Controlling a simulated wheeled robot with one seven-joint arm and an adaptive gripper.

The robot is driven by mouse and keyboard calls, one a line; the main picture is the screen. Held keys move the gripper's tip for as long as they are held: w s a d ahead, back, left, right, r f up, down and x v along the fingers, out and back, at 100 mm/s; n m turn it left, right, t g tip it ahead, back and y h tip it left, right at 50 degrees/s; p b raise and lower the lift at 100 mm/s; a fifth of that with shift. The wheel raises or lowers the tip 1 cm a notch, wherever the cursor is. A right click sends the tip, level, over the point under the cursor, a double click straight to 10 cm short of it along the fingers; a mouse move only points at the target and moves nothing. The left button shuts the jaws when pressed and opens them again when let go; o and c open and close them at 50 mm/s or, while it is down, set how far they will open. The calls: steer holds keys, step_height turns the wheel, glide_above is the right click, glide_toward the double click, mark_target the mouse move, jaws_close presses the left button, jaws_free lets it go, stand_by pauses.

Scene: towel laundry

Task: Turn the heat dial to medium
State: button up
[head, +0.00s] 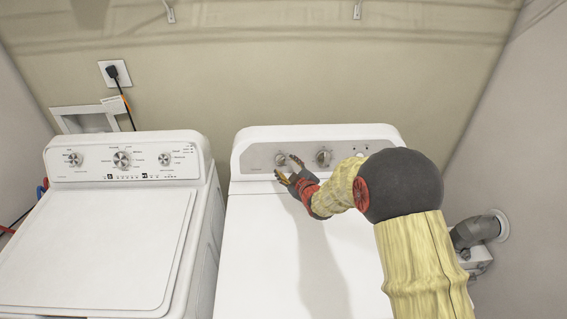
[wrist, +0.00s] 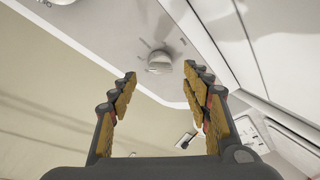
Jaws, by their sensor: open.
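The right-hand machine's slanted panel has a left dial (head: 281,159) and a larger middle dial (head: 323,157). My gripper (head: 288,168) is at the left dial, with its fingers spread and nothing held between them. Part of the middle dial (wrist: 58,2) shows at that view's top left edge. The print around the dials is too small to read, so I cannot tell which is the heat dial or its setting.
Another white machine (head: 100,240) with several dials stands to the left, a narrow gap between them. A wall outlet with a black plug (head: 113,73) is behind it. A grey vent duct (head: 474,234) is at the right wall. The right machine's top (head: 260,260) is clear.

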mark_target(282, 161)
steer(key=shift+b+x, duration=0.3)
steer(key=shift+x, duration=2.45)
steer(key=shift+c, duration=1.2)
steer(key=c, duration=0.8)
steer(key=shift+c, duration=0.3)
